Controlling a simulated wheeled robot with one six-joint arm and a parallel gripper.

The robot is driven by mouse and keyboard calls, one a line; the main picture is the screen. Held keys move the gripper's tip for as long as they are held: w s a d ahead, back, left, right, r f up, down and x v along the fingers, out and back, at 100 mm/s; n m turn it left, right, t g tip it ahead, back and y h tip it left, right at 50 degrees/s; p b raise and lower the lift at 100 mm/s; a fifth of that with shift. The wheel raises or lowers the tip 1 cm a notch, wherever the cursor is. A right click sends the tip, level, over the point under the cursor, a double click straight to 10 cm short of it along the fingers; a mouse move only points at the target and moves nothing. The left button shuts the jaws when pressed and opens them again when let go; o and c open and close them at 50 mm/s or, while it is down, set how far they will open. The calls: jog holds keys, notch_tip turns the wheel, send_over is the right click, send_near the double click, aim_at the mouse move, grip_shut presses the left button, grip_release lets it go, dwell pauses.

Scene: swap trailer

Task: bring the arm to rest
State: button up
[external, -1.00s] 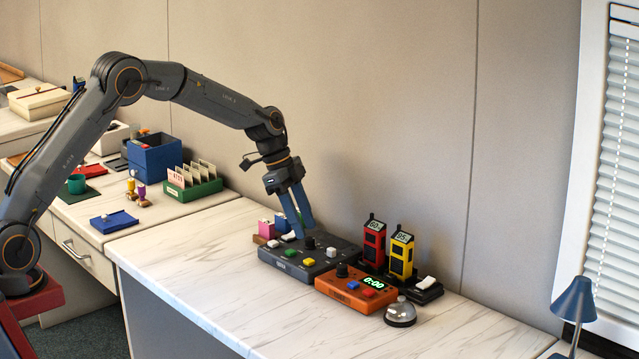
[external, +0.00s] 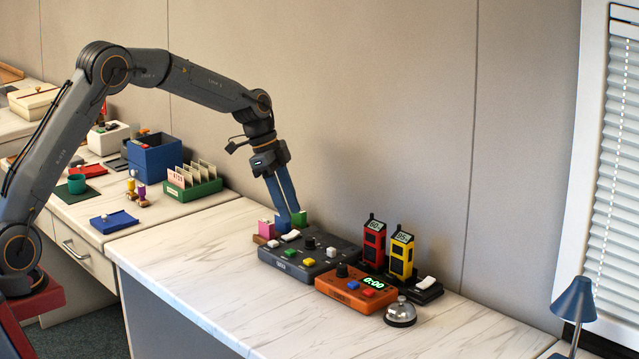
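My arm is raised and bent over the white marble-patterned worktop (external: 210,262). My gripper (external: 290,208) points down with its blue fingers close above or beside the small blocks at the back left of the dark control box. The fingers overlap in this view, so I cannot tell whether they are open or shut, or whether they touch a block. A pink block (external: 266,228), a blue block (external: 282,224) and a green block (external: 299,218) are there, the blue one partly hidden.
The dark box (external: 318,268) has several buttons. An orange timer (external: 352,290), a red device (external: 374,243), a yellow device (external: 401,256) and a silver bell (external: 400,313) stand to its right. A blue box (external: 154,160) and green card tray (external: 194,190) stand left. The worktop's front is clear.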

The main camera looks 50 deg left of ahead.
jog(key=s+a+f+n+y+p, duration=0.1)
jog(key=s+a+n, duration=0.2)
jog(key=s, duration=1)
jog(key=s+a+n+g+y+p, duration=0.1)
jog(key=s+n, duration=0.4)
jog(key=s, duration=0.9)
jog(key=s+a+f+n+y+p, duration=0.1)
jog(key=s+a+n, duration=0.3)
jog(key=s, duration=1)
jog(key=shift+a+f+g+y+p, duration=0.3)
jog(key=shift+a+g+y+p, duration=0.1)
jog(key=shift+a+p, duration=0.4)
jog(key=shift+w, duration=0.15)
